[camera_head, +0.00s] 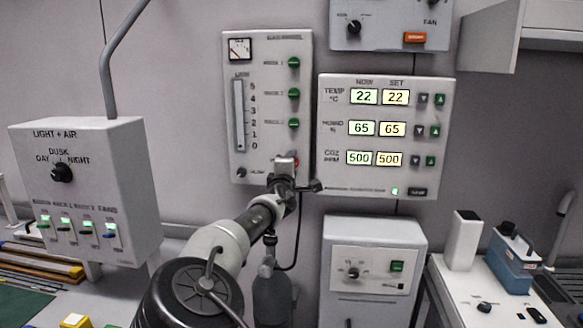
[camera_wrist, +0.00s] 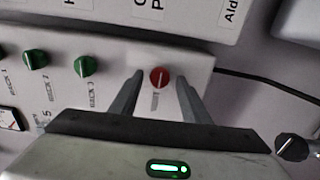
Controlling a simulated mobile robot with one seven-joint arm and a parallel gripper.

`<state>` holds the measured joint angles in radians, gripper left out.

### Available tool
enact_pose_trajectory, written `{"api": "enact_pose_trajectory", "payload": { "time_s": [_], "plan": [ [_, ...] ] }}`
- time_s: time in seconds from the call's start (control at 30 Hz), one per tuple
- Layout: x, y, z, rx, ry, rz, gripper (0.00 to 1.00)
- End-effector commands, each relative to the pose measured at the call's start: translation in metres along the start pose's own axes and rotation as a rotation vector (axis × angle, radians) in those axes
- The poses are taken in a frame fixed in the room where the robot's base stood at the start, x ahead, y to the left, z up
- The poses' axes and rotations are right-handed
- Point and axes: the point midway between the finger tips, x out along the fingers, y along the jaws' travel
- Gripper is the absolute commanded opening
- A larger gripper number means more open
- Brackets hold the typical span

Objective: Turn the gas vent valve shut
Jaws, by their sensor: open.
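The gas vent valve is a small red round knob (camera_wrist: 159,76) on the pale gas panel. A light line on it runs roughly up and down in the wrist view, and a small label sits under it. In the head view only a sliver of the red knob (camera_head: 296,161) shows behind my gripper (camera_head: 285,164). In the wrist view my gripper (camera_wrist: 158,84) is open. Its two dark fingers stand on either side of the knob with a gap on each side. I cannot tell how deep the fingertips reach.
Green knobs (camera_head: 294,93) line the gas panel (camera_head: 267,50) above the vent knob. A climate display panel (camera_head: 438,100) stands close on the right. A light and air box (camera_head: 130,160) is at left. A dark cable (camera_wrist: 265,82) runs right of the fingers.

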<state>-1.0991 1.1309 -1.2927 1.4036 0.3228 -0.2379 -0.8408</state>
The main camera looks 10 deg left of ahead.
Motion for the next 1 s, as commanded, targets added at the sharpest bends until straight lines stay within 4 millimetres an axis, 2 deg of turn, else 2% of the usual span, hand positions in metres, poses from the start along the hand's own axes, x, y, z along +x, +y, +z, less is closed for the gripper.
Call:
{"api": "enact_pose_trajectory", "payload": {
  "time_s": [0.13,0.27,0.7,0.83,1.0],
  "plan": [
    [-0.005,0.001,-0.002,0.001,0.002,0.001,0.42],
    [-0.022,0.001,-0.002,0.001,0.002,0.001,0.42],
    [-0.128,0.0,-0.002,0.0,0.003,0.0,0.42],
    [-0.152,0.0,-0.001,0.0,0.003,0.0,0.42],
    [-0.17,0.0,-0.001,0.0,0.001,0.0,0.42]
  ]
}}
